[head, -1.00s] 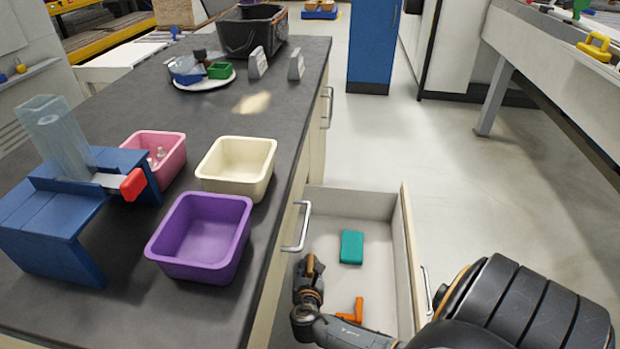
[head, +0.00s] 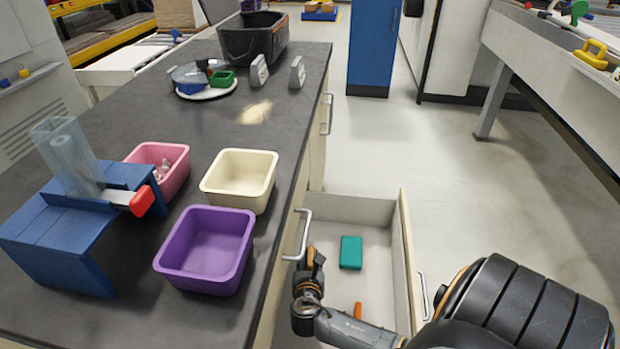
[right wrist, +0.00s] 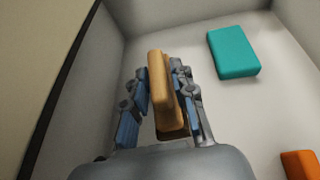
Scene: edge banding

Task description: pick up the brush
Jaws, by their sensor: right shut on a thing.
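The brush (right wrist: 160,88), a light-brown wooden piece, stands between the fingers of my right gripper (right wrist: 159,74) in the right wrist view. The fingers are shut on it from both sides. In the head view the right gripper (head: 313,266) is at the left side of the open drawer (head: 378,212), near its handle, and only a little of the brush (head: 310,257) shows. I cannot tell whether the brush still touches the drawer floor. My left gripper is not in view.
A teal block (head: 351,253) and a partly hidden orange object (head: 358,310) lie in the drawer. On the counter are purple (head: 205,250), cream (head: 240,180) and pink (head: 172,180) bins and a blue stand (head: 60,235). The floor right of the drawer is clear.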

